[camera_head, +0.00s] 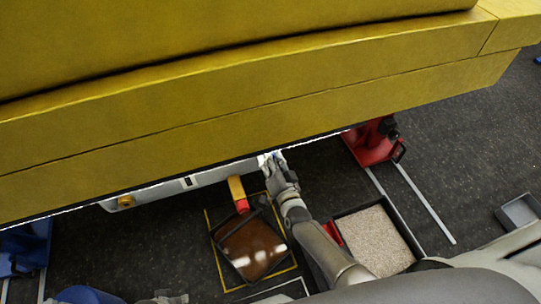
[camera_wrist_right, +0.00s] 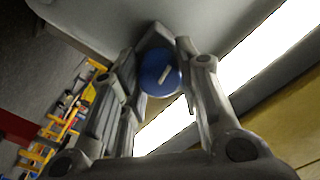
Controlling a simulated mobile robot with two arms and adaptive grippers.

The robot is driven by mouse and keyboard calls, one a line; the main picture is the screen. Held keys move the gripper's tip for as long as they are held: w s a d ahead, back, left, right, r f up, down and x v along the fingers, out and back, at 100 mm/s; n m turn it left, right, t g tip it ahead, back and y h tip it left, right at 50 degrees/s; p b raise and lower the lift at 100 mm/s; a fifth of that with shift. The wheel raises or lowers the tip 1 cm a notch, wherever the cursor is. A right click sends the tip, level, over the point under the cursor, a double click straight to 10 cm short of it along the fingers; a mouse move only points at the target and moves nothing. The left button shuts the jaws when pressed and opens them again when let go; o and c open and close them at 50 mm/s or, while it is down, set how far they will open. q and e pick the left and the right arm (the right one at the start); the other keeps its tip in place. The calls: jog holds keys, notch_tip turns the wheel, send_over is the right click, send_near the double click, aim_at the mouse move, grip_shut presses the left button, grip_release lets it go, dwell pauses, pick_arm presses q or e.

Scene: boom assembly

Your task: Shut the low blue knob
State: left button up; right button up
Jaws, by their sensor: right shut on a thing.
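The blue knob (camera_wrist_right: 160,75) is round with a pale bar-shaped mark on its face. It sits on a grey surface in the right wrist view, between the fingers of my right gripper (camera_wrist_right: 163,85). The fingers are shut on it from both sides. In the head view my right gripper (camera_head: 274,163) reaches under the lower edge of the yellow boom, and the knob is mostly hidden there. What seems to be my left gripper (camera_head: 170,298) shows only in part at the bottom edge. Its fingers are too cut off to judge.
The large yellow boom (camera_head: 250,90) hangs over the work area. Below it are a grey-white housing with an orange knob (camera_head: 126,201), a tray of brown liquid (camera_head: 250,247), a tray of pale granules (camera_head: 375,238) and a red jack-like object (camera_head: 370,145). Dark floor lies right.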

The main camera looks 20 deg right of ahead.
jog(key=n, duration=0.3)
jog(key=shift+n+p, duration=0.3)
jog(key=shift+p, duration=0.05)
pick_arm(q)
jog(key=shift+s+a+f, duration=0.1)
jog(key=shift+s+f, duration=0.2)
jog(key=shift+f, duration=0.45)
jog(key=shift+s+d+f, duration=0.1)
jog(key=shift+s+f, duration=0.15)
jog(key=shift+f, duration=0.45)
jog(key=shift+s+a+f, duration=0.1)
jog(key=shift+s+f, duration=0.2)
jog(key=shift+f, duration=0.45)
pick_arm(e)
jog(key=shift+n, duration=1.5)
pick_arm(q)
jog(key=shift+s+f, duration=0.15)
pick_arm(e)
jog(key=o, duration=1)
pick_arm(q)
jog(key=shift+w, duration=0.2)
pick_arm(e)
jog(key=shift+s, duration=0.1)
jog(key=s, duration=1.2)
jog(key=shift+d, duration=0.15)
